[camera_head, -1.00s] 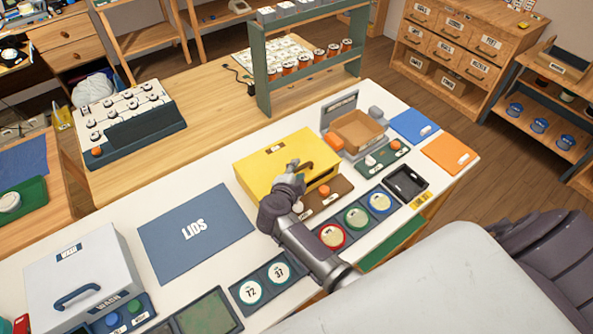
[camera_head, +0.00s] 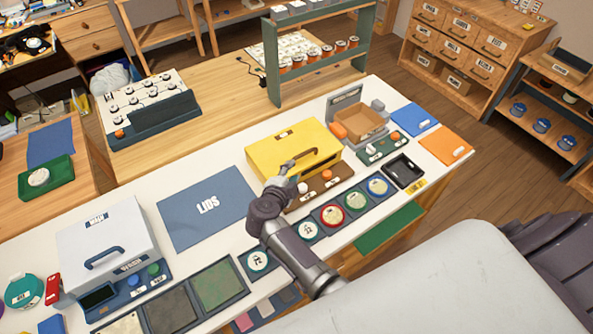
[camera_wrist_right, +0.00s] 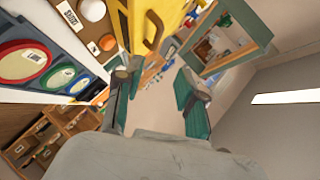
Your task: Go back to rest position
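My right arm comes in from the bottom of the head view, and its gripper (camera_head: 289,178) is at the front left of the yellow box (camera_head: 277,153) with the dark handle. In the right wrist view the two fingers of the right gripper (camera_wrist_right: 157,90) stand apart with nothing between them. The yellow box (camera_wrist_right: 137,25) and its handle show beyond the fingers there. From the head view I cannot tell whether the gripper touches the box. My left gripper is in neither view.
The white table (camera_head: 345,95) holds a blue LIDS mat (camera_head: 190,222), a white box (camera_head: 85,232) with a handle, round coloured dials (camera_head: 355,200) and a cardboard tray (camera_head: 358,127). A green rack (camera_head: 268,60) stands behind. Wooden drawers (camera_head: 470,35) stand at the back right.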

